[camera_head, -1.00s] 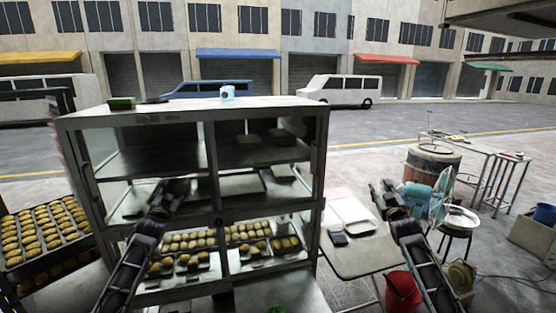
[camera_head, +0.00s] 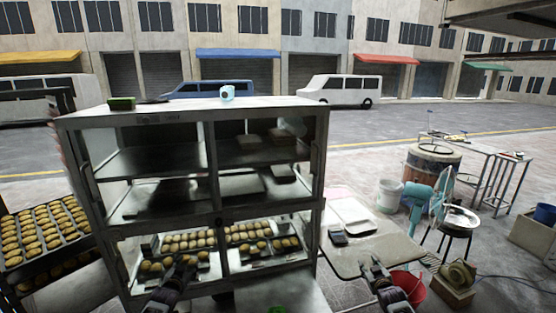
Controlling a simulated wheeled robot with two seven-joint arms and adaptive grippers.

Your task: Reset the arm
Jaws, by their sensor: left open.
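My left gripper (camera_head: 180,268) shows low in the picture, in front of the lower shelf of the display cabinet (camera_head: 214,165). It is open, and I see nothing held in it. My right gripper (camera_head: 372,267) is low at the right, over the near right edge of the folding table (camera_head: 350,262). Its fingers are small and dark, and I cannot tell whether they are open or shut. Only the front parts of both arms show at the bottom edge.
Buns on trays (camera_head: 190,242) fill the cabinet's lower shelf. A bun rack (camera_head: 42,235) stands at the left. A red bucket (camera_head: 411,289) stands close to my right arm. A blue fan (camera_head: 420,194), a white bucket (camera_head: 389,194) and a barrel oven (camera_head: 432,166) stand farther right.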

